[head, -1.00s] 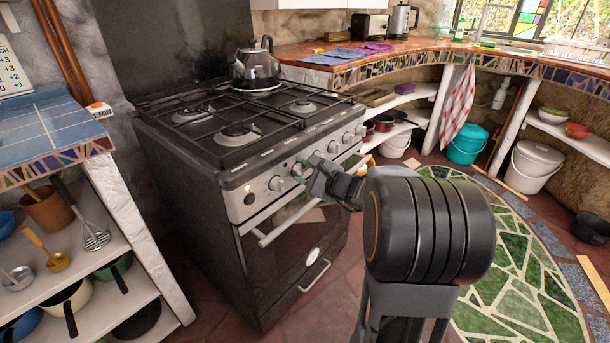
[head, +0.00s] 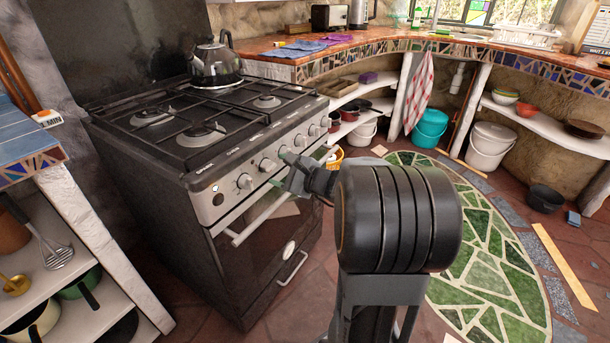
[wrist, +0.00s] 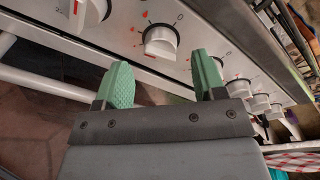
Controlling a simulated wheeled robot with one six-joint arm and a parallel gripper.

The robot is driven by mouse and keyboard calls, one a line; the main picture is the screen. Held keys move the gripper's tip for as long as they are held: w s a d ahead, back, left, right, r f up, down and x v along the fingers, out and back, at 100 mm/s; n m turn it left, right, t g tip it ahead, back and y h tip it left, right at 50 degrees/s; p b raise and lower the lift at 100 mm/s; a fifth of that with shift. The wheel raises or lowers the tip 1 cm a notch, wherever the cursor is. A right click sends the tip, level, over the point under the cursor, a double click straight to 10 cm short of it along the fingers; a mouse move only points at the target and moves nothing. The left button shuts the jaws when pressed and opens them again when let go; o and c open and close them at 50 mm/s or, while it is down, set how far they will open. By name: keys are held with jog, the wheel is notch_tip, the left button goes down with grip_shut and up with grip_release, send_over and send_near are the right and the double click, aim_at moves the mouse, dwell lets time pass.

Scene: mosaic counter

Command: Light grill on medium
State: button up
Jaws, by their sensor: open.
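The stove (head: 205,180) stands at left centre, with a row of white control knobs along its front panel. My gripper (head: 279,168) is in front of this panel near the middle knobs. In the wrist view my gripper (wrist: 162,78) is open, with two green fingers apart and nothing between the pads. A white knob (wrist: 160,41) with red marks around it shows beyond the gap between the fingertips. Which function each knob has cannot be read.
A kettle (head: 214,66) sits on the back of the hob. The oven door handle (head: 262,219) juts out below the panel. A shelf unit (head: 70,250) stands at left, and a curved mosaic counter (head: 400,47) runs behind. The green mosaic floor (head: 470,240) at right is clear.

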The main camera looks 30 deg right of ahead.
jog(key=p+v, duration=0.2)
jog(key=v, duration=0.9)
jog(key=shift+w, duration=0.1)
jog(key=shift+c, duration=0.5)
grip_shut()
dwell(0.9)
